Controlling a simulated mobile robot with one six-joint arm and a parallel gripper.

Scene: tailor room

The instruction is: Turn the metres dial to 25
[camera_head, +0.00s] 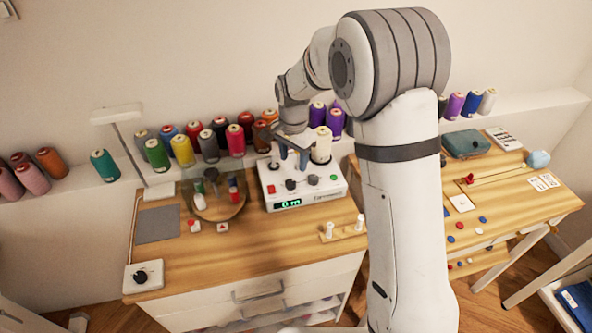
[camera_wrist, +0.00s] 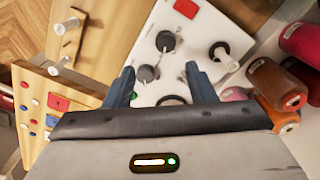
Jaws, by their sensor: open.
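The white winding machine (camera_head: 315,199) stands on the wooden table, with a green display (camera_head: 288,204) that reads 0 m. Its front has two dark knobs, a left knob (camera_head: 290,184) and a right knob (camera_head: 313,179); their labels are too small to read, so I cannot tell which is the metres dial. My gripper (camera_head: 294,150) is above the machine, open and empty. In the wrist view, the gripper fingers (camera_wrist: 160,80) stand apart, with a dark knob (camera_wrist: 147,74) seen between them and another knob (camera_wrist: 165,41) just beyond. No contact with a knob is visible.
A white cone (camera_head: 321,146) and several thread spools (camera_head: 236,140) stand behind the machine. A round glass-covered device (camera_head: 215,205) is to its left. A wooden peg block (camera_head: 343,233) lies in front at right. A second table (camera_head: 520,195) is at right.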

